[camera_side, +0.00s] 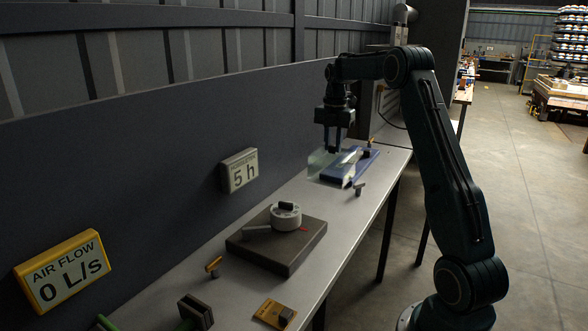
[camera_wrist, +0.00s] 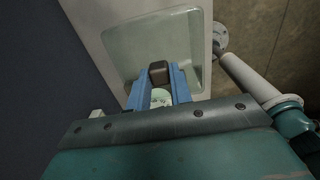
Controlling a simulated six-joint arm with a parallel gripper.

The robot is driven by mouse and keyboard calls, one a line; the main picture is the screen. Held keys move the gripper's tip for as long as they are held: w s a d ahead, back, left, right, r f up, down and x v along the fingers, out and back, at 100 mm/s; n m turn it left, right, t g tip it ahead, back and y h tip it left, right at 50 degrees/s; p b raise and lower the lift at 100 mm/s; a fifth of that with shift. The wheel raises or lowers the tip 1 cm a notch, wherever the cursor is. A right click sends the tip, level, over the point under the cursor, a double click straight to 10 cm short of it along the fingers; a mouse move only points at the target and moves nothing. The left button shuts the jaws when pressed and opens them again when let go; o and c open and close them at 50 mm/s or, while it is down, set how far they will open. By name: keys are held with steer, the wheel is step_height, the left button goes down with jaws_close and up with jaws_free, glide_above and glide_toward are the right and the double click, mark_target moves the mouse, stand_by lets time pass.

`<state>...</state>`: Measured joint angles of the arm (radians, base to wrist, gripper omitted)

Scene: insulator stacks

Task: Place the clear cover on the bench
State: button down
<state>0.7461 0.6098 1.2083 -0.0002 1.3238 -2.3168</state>
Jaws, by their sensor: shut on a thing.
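The clear cover (camera_side: 322,163) is a see-through, slightly greenish box shape near the far end of the bench (camera_side: 222,231). It appears upright. In the wrist view the cover (camera_wrist: 118,45) shows as a pale rounded rectangle with a dark knob (camera_wrist: 159,68) on it. My gripper (camera_side: 333,149) is above the cover, pointing down. In the wrist view the blue fingers of my gripper (camera_wrist: 160,78) are shut on the knob from both sides. I cannot tell whether the cover's lower edge touches the bench or hangs just above it.
A blue base (camera_side: 349,168) lies right beside or partly behind the cover. A small grey peg (camera_side: 359,188) stands at the bench's front edge. A dark block (camera_side: 277,246) with a white round dial (camera_side: 286,217) is nearer. A dark wall runs along the back.

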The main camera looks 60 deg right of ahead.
step_height(320, 180, down, 11)
stand_by(0.8)
steer(key=shift+f, duration=0.2)
steer(key=c, duration=1.3)
jaws_free()
steer(key=shift+o, duration=0.2)
step_height(320, 180, up, 12)
steer(key=shift+r, duration=0.1)
steer(key=shift+a+r, duration=0.1)
